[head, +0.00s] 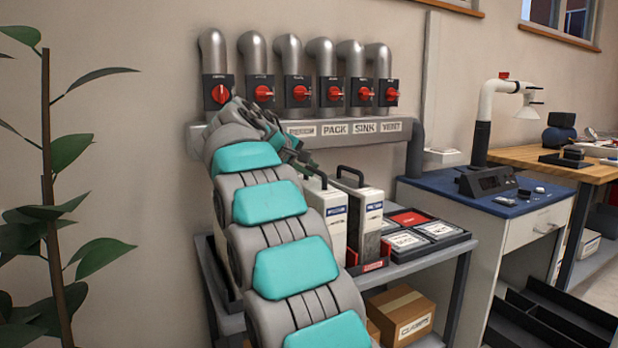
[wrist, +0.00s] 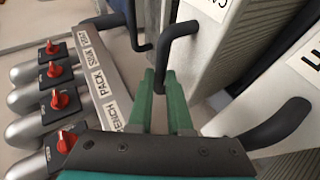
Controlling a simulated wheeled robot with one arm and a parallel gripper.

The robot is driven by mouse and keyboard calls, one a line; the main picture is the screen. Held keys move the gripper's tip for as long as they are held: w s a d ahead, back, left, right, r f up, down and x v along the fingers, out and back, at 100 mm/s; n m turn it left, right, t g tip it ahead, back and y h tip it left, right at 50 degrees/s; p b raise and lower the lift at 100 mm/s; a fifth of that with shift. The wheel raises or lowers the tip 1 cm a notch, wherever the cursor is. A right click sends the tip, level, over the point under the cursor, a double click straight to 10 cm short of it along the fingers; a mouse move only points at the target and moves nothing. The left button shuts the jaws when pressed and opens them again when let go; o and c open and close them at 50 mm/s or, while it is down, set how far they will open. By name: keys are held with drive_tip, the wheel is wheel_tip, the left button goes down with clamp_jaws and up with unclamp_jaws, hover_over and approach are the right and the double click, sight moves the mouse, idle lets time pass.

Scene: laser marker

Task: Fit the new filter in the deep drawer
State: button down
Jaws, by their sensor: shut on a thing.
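Two tall white filter boxes with black handles stand side by side on the grey trolley. The left filter (head: 327,208) and the right filter (head: 367,207) both carry a label; the right one has a greyish lower side. My gripper (wrist: 162,70) is above them, its green fingers shut on a black filter handle (wrist: 178,32) in the wrist view. My arm hides part of the trolley and makes it hard to tell in the head view which filter is held. A dark open drawer (head: 553,318) with dividers is at the lower right, partly cut off.
A row of pipes with red valves (head: 298,92) and a labelled rail (head: 335,132) is on the wall behind. Another handle (wrist: 280,125) is close right of my fingers. Flat trays (head: 410,232) and a carton (head: 400,315) are on the trolley. A blue-topped cabinet (head: 520,230) stands right.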

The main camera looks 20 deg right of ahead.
drive_tip(key=shift+f, duration=0.4)
drive_tip(key=c, duration=0.8)
unclamp_jaws()
drive_tip(key=shift+c, duration=0.2)
drive_tip(key=v, duration=1.1)
drive_tip(key=shift+a+r, duration=0.1)
drive_tip(key=shift+a, duration=0.15)
drive_tip(key=shift+s+a+r, duration=0.1)
drive_tip(key=shift+s+a, duration=0.1)
